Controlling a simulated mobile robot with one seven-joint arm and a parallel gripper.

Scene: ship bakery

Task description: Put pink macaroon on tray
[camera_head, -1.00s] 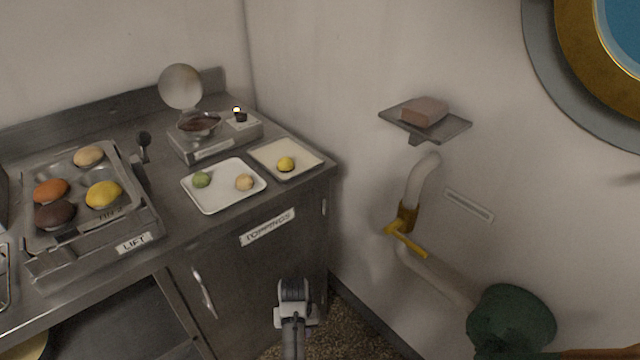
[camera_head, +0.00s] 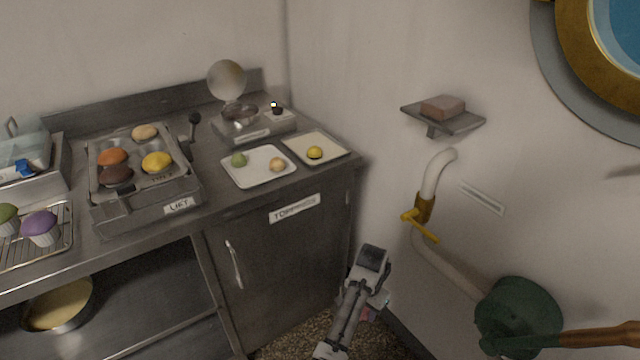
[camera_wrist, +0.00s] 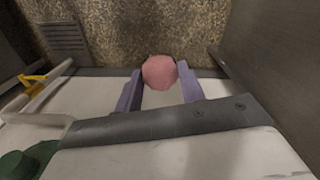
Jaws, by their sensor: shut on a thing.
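The pink macaroon (camera_wrist: 159,72) shows in the wrist view, held between the two fingers of my gripper (camera_wrist: 160,85). In the head view my gripper (camera_head: 371,312) is low in front of the counter, over the floor, and its fingers and the macaroon are mostly hidden by the arm. A white tray (camera_head: 240,179) on the counter holds a green macaroon (camera_head: 239,160) and a beige macaroon (camera_head: 277,164). A second, cream tray (camera_head: 336,152) to its right holds a yellow macaroon (camera_head: 314,152).
A metal lift (camera_head: 150,211) with several buns stands left of the trays. A toppings device (camera_head: 252,124) stands behind them. A wire rack (camera_head: 65,240) with cupcakes is at far left. A wall shelf (camera_head: 470,123), pipe (camera_head: 432,180) and green funnel (camera_head: 518,315) are on the right.

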